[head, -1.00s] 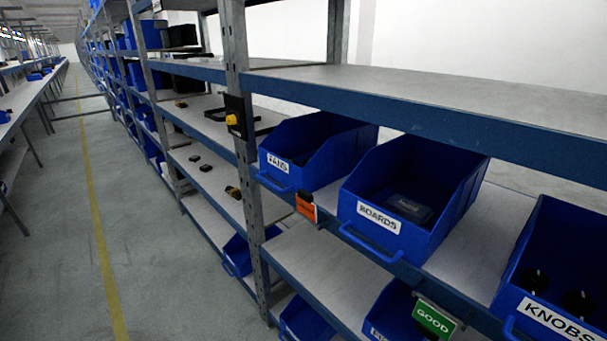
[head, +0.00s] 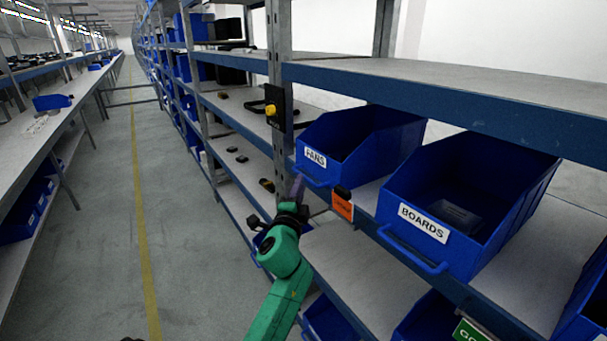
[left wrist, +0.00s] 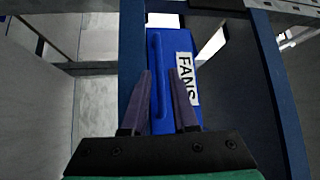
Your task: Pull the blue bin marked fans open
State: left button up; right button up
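The blue bin marked FANS (head: 352,141) sits on the middle shelf, left of the BOARDS bin, with a white label and a handle bar on its front. In the left wrist view the bin's front (left wrist: 187,60) and its handle (left wrist: 157,75) show, with the label turned sideways. My left gripper (head: 299,186) is just in front of the bin's handle. In the left wrist view its two fingers (left wrist: 159,75) are apart, one on each side of the handle's line; I cannot tell whether they touch it.
The BOARDS bin (head: 463,208) stands to the right on the same shelf. An orange tag (head: 342,206) hangs on the shelf edge between the bins. A steel post (head: 279,62) with a black and yellow device (head: 273,108) stands left. The aisle floor is free.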

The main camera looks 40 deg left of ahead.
pick_arm(q)
jog(key=x, duration=0.5)
jog(key=shift+w+f, duration=0.1)
jog(key=shift+w, duration=0.05)
grip_shut()
jog(key=shift+d, duration=0.1)
dwell(1.0)
